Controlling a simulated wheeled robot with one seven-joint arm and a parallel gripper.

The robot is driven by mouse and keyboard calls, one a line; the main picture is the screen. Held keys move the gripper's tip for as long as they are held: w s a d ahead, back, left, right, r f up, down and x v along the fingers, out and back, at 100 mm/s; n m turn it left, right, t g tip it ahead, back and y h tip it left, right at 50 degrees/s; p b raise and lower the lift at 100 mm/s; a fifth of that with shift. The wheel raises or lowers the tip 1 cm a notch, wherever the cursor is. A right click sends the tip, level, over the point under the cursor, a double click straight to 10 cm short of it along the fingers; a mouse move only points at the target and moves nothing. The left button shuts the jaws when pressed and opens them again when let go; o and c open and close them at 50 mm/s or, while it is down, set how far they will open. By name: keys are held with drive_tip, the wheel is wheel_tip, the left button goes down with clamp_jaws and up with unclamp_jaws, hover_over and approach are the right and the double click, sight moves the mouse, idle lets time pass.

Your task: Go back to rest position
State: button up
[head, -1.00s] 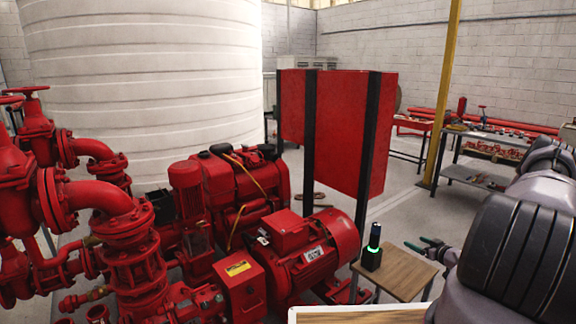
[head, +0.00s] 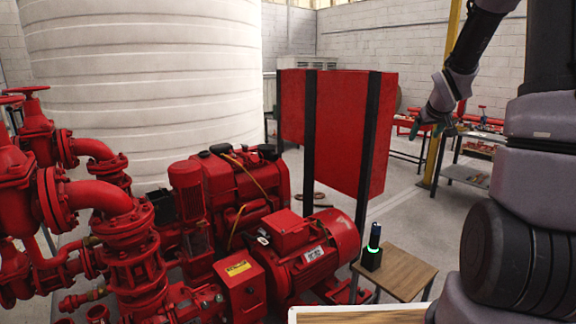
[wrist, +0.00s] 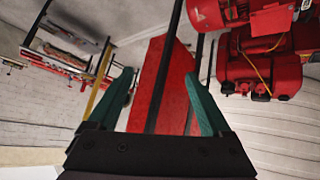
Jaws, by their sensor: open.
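My gripper (wrist: 160,103) is open and empty in the wrist view, with its two green fingers spread apart. The red panel on black posts shows behind and between the fingers, apart from them. In the head view my gripper (head: 424,128) hangs at the right, in front of the far workbenches and to the right of the red panel (head: 345,125). My arm is folded upward along the right edge of the head view. A dark cylindrical device (head: 374,238) with a glowing green ring stands upright in a black holder (head: 371,259) on a small wooden table (head: 405,276).
Red pumps and pipes (head: 120,235) and a red motor (head: 312,252) fill the left and middle. A large white tank (head: 145,85) stands behind. A yellow post (head: 438,160) and workbenches (head: 465,175) are at the back right. Open floor (head: 405,215) lies between the table and benches.

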drive_tip(key=s+a+r+m, duration=0.2)
drive_tip(key=s+a+r, duration=0.75)
drive_tip(key=s, duration=0.35)
drive_tip(key=s+a+r+m+g+y, duration=0.1)
drive_tip(key=s+a, duration=0.3)
drive_tip(key=s, duration=0.5)
drive_tip(key=s+a+r+m+y, duration=0.1)
drive_tip(key=s+a, duration=0.4)
drive_tip(key=s, duration=0.5)
drive_tip(key=shift+a+r+g+y, duration=0.15)
drive_tip(key=shift+r+g+y, duration=0.4)
drive_tip(key=shift+y, duration=0.55)
drive_tip(key=shift+r+t, duration=0.1)
drive_tip(key=shift+t, duration=0.15)
